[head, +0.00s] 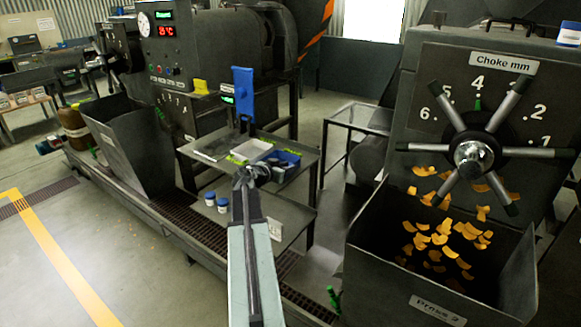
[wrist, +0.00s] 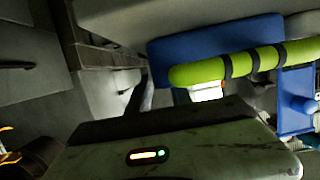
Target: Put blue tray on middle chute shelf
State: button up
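A blue tray (head: 290,155) sits on a small dark metal table, beside a pale tray (head: 251,149). Blue also shows at the right edge of the wrist view, but I cannot tell if it is the tray. My gripper (head: 252,174) is at the table's near edge, close to the pale tray and left of the blue tray in the picture. Its fingers are too small and dark in the head view to tell open from shut. I cannot tell which surface is the middle chute shelf.
A blue upright piece (head: 243,92) stands behind the trays. Blue-lidded jars (head: 222,205) stand on the lower level. A dark bin (head: 420,265) labelled Press 2 holds orange flakes at right. Another dark bin (head: 130,145) stands at left. Open floor lies at front left.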

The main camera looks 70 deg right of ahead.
jog(key=p+v, duration=0.2)
jog(key=v, duration=0.9)
jog(key=shift+p, duration=0.4)
jog(key=w+a+f+n+t+y, duration=0.1)
jog(key=w+a+f+n+y, duration=0.2)
jog(key=w+a, duration=0.55)
jog(key=w+a+f+n+t+y, duration=0.2)
jog(key=w+a+f+n, duration=0.3)
jog(key=a, duration=0.7)
jog(key=w+a+f+n+t+y, duration=0.15)
jog(key=w+a+f, duration=0.25)
jog(key=w+a, duration=0.55)
jog(key=a+f+n+y, duration=0.2)
jog(key=a+n+y, duration=0.2)
jog(key=a, duration=1.4)
jog(key=a+f+n+y, duration=0.2)
jog(key=a+n, duration=0.5)
jog(key=a, duration=1.2)
jog(key=shift+f+g+y, duration=0.35)
jog(key=shift+g+y, duration=0.1)
jog(key=shift+y, duration=0.4)
jog(key=shift+s+n, duration=0.1)
jog(key=shift+n, duration=0.25)
jog(key=shift+c, duration=1.2)
